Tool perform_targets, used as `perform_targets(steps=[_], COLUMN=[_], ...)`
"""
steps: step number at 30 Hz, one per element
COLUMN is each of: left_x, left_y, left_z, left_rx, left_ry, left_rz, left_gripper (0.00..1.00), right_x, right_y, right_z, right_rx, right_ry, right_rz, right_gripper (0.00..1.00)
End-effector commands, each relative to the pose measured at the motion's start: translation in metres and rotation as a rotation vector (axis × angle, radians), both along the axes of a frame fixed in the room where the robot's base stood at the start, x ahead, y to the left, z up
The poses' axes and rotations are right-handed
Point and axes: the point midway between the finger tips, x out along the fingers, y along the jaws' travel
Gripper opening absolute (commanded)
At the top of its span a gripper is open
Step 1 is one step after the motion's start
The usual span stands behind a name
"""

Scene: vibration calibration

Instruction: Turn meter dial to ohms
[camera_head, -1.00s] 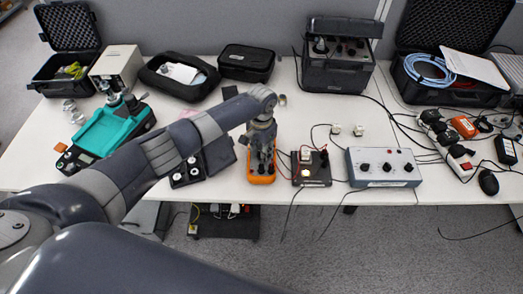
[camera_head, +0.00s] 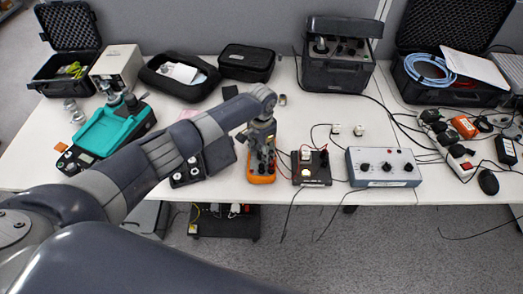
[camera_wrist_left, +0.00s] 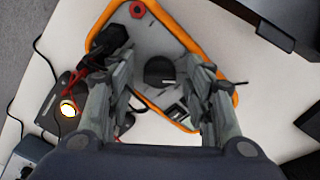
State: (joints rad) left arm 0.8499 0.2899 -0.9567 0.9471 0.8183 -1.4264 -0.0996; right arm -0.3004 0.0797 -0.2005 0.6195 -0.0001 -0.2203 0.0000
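The meter (camera_head: 261,179), with an orange rim and grey face, lies on the white table near its front edge. In the left wrist view the meter (camera_wrist_left: 150,18) fills the upper middle, with its round dark dial (camera_wrist_left: 159,71) in the centre. My left gripper (camera_head: 261,150) is over the meter, pointing down. In the left wrist view its two fingers (camera_wrist_left: 160,88) are apart, one on each side of the dial, with nothing between them but the dial beyond. I cannot tell whether they touch it. My right gripper is not in view.
A small black board with red leads (camera_head: 311,167) and a grey box with knobs (camera_head: 384,167) stand right of the meter. A teal device (camera_head: 110,130) lies left. A dark case (camera_head: 218,154) is beside my arm. Black cables cross the table's right half.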

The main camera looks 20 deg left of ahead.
Motion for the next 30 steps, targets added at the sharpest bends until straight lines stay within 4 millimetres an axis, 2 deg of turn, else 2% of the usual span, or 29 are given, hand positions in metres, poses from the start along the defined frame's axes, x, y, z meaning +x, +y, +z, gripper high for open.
perform_targets(steps=[11, 17, 24, 30], left_x=[0.0, 0.001, 0.001, 0.001], left_y=[0.0, 0.0, 0.0, 0.0], left_z=[0.006, 0.036, 0.088, 0.114], left_rx=[-0.001, -0.001, -0.002, -0.001], left_ry=[-0.001, -0.003, -0.002, -0.002], left_rz=[0.0, -0.001, 0.0, 0.0], left_gripper=[0.49, 0.49, 0.49, 0.49], right_x=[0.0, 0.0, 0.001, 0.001], right_y=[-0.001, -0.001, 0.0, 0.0], right_z=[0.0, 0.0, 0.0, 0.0], right_rx=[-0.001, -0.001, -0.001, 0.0], right_ry=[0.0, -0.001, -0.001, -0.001], right_rz=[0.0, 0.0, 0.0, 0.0], right_gripper=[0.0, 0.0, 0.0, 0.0])
